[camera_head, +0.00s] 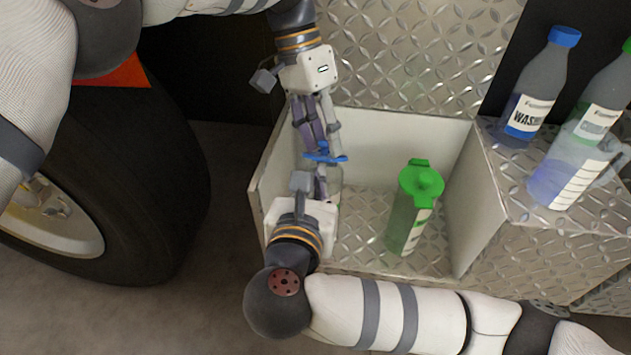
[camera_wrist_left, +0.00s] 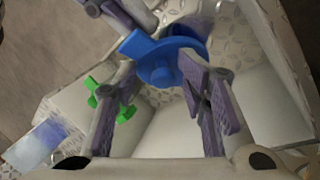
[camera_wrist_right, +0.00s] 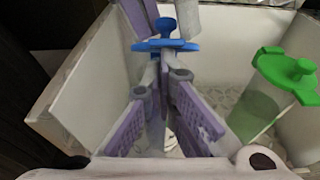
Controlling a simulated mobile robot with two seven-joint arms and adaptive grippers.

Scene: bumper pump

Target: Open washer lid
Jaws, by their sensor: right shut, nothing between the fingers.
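The blue washer lid (camera_head: 325,157) sits at the left side of the open metal box, with a translucent bottle neck (camera_head: 334,180) partly visible below it. It has a raised knob and a flat tab in the left wrist view (camera_wrist_left: 170,58). My left gripper (camera_head: 319,146) comes from above, its fingers apart on either side of the lid; contact is unclear. My right gripper (camera_head: 320,182) comes from the near side, its fingers shut and empty. In the right wrist view, its fingertips (camera_wrist_right: 166,62) are just below the lid (camera_wrist_right: 166,43).
A green-capped container (camera_head: 410,210) stands in the box to the right. A bottle with a blue cap (camera_head: 540,85) and a green-capped one stand on the metal ledge (camera_head: 505,185). The box's left wall (camera_head: 272,165) is close to both grippers. A large tire (camera_head: 150,190) is at left.

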